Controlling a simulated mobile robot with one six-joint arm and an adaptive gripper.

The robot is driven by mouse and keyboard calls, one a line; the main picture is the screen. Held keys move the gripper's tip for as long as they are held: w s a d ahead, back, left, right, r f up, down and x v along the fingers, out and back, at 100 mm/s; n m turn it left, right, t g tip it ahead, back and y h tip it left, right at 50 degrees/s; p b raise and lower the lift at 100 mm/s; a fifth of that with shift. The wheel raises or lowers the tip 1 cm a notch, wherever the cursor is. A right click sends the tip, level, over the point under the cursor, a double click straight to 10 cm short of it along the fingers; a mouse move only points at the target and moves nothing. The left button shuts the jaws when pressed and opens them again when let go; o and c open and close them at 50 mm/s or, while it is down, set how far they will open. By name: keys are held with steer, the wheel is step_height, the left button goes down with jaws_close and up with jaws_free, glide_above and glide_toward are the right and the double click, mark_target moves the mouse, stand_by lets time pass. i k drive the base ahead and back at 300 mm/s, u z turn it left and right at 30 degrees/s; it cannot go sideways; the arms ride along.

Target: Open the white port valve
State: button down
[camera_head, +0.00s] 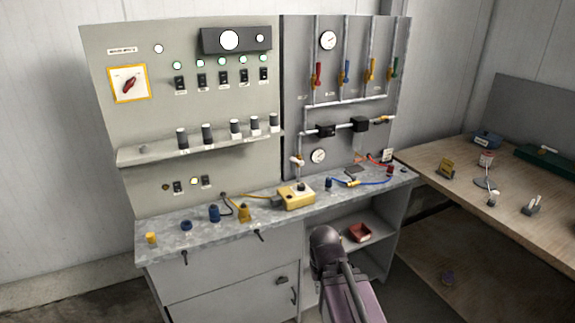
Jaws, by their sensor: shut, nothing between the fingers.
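A dark grey pipe panel (350,90) stands at the right half of the cabinet. Four vertical pipes on it carry a red valve handle (318,74), a blue one (346,72), a yellow one (370,70) and a green one (394,68). A small whitish fitting (297,161) sits on the lower pipe, left of the lower gauge (318,156). My arm rises at the bottom, below the worktop; my gripper is not visible.
The worktop (190,246) holds a yellow box (295,196), a blue fitting (214,213) and cables. A red bin (360,232) sits on the shelf below. A wooden table (440,200) with small items stands right. The worktop's front edge lies between my arm and the panel.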

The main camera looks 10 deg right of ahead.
mark_target(301, 163)
steer(key=u, duration=0.05)
steer(key=i, duration=0.95)
steer(key=z, duration=0.05)
